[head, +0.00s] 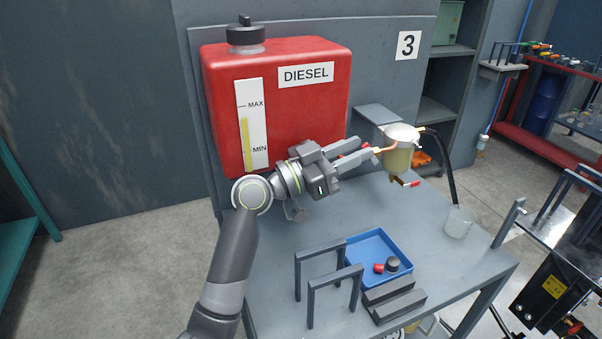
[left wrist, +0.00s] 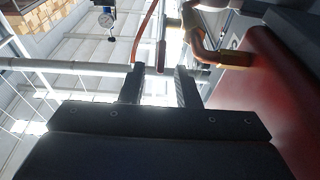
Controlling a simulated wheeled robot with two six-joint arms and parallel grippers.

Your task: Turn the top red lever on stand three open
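The red diesel tank (head: 280,100) is mounted on stand three, beside a plate marked 3 (head: 408,45). My left gripper (head: 366,149) is in front of the tank's lower right side, close to the copper fuel pipe (head: 383,149). A bit of the top red lever (head: 350,153) shows between its fingers. In the left wrist view the fingers are apart, and the lever's end (left wrist: 162,55) lies between the tips with gaps on both sides. A second red lever (head: 411,184) is under the filter bowl (head: 398,158). My right gripper is not in view.
The grey table (head: 440,265) holds a blue tray (head: 377,246) with small caps, grey brackets (head: 335,280) and a clear beaker (head: 458,222). A black hose (head: 447,170) hangs right of the filter. A red workbench (head: 540,145) stands at the far right.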

